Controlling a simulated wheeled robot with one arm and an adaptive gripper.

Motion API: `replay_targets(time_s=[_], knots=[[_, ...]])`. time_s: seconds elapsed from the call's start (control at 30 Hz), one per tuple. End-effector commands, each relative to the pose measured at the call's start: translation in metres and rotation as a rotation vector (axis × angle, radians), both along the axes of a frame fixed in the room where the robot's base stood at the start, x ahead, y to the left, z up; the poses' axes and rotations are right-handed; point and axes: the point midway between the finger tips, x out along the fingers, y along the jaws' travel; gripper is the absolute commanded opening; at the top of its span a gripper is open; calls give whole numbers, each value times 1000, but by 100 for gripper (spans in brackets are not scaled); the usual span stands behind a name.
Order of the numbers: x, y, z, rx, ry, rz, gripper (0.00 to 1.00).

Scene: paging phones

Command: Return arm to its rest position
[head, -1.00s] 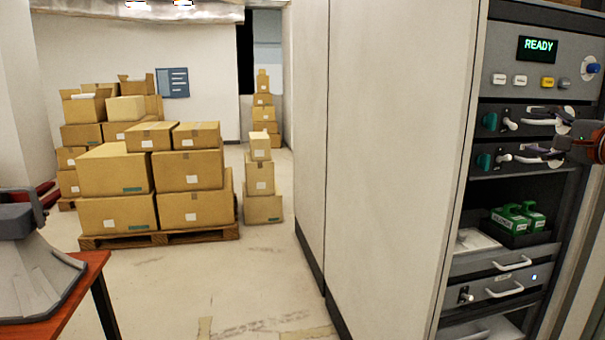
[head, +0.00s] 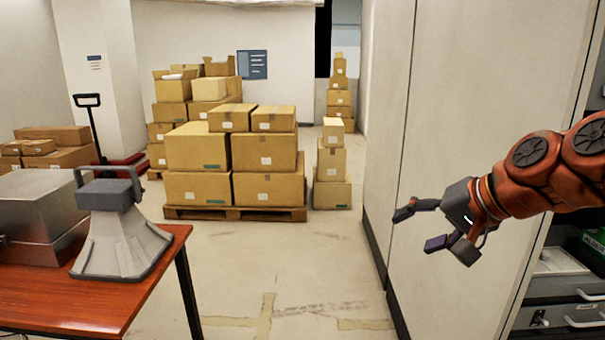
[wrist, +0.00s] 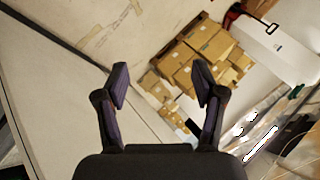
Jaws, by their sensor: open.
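My gripper (head: 420,228) is in the right half of the head view, at the end of my orange arm. Its two dark fingers are spread apart and point left, with nothing between them. It is in front of the pale cabinet side panel. In the wrist view my gripper (wrist: 160,85) also shows with its fingers apart and empty, with the floor and stacked boxes far beyond it.
A rack with drawers (head: 585,312) stands at the right edge, beside the pale panel (head: 455,130). A red-brown table (head: 75,300) at the left holds a grey horn-shaped device (head: 125,230) and a metal box. Boxes on a pallet (head: 235,213) stand behind. The middle floor is clear.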

Motion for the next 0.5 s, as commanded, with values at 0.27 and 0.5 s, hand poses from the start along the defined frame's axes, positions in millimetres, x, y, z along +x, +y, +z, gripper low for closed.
replay_targets(time_s=[0.27, 0.5], knots=[[-104, 54, -93, -296, 265, 244, 69], [-206, 40, -157, -504, 503, 389, 69]])
